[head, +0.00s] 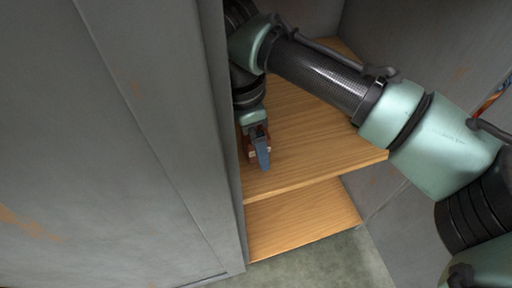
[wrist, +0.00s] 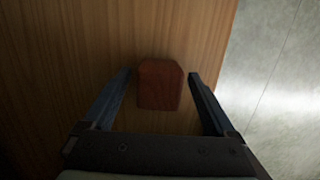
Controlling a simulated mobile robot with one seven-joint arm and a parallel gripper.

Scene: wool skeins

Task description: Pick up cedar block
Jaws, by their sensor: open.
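The cedar block (wrist: 160,86) is a small reddish-brown block with cut upper corners. In the wrist view it lies on the wooden shelf (wrist: 60,50), between the two blue fingers of my gripper (wrist: 160,74). The fingers are open, with a gap on each side of the block. In the head view my gripper (head: 258,157) points down over the upper shelf board, near its front edge and close to the grey cabinet wall on the left. The block is mostly hidden there by the fingers.
A grey metal door or panel (head: 140,130) stands close to the left of my gripper. A second wooden shelf (head: 305,220) lies below. The upper shelf (head: 310,140) has bare room right of my gripper. Grey floor (wrist: 275,70) shows past the shelf edge.

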